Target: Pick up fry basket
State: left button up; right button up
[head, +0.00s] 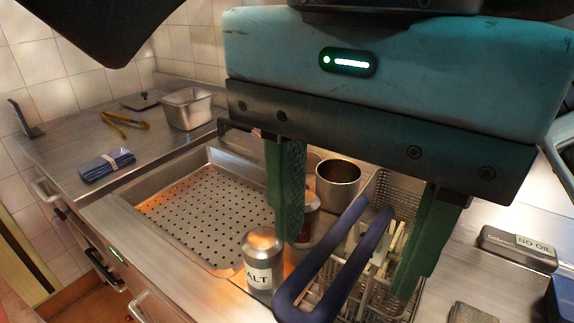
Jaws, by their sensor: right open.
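The fry basket (378,290) is a wire mesh basket at the lower middle right, with a dark blue looped handle (318,268) rising toward me. Pale fry-like sticks lie inside it. My right gripper (350,235) fills the upper right, with its two green fingers spread wide and pointing down. In the picture the handle lies between the fingers, and I see no clear contact. The gripper body hides the area behind it. My left gripper is not visible; a dark shape at the top left cannot be made out.
A salt shaker (262,262) and a metal cup (338,186) stand close to the handle. A perforated tray (205,205) is left of them. Tongs (124,123), a steel pan (188,107) and a blue cloth (106,165) lie on the left counter. A box (517,248) sits at right.

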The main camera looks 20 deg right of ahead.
aim_at(336, 257)
jog(key=shift+w+a+f+b, duration=0.1)
jog(key=shift+f+b, duration=0.15)
jog(key=shift+f, duration=1.1)
jog(key=shift+a+f+b, duration=0.1)
jog(key=shift+f+b, duration=0.1)
jog(key=shift+f, duration=1.1)
grip_shut()
jog(key=shift+d, duration=0.1)
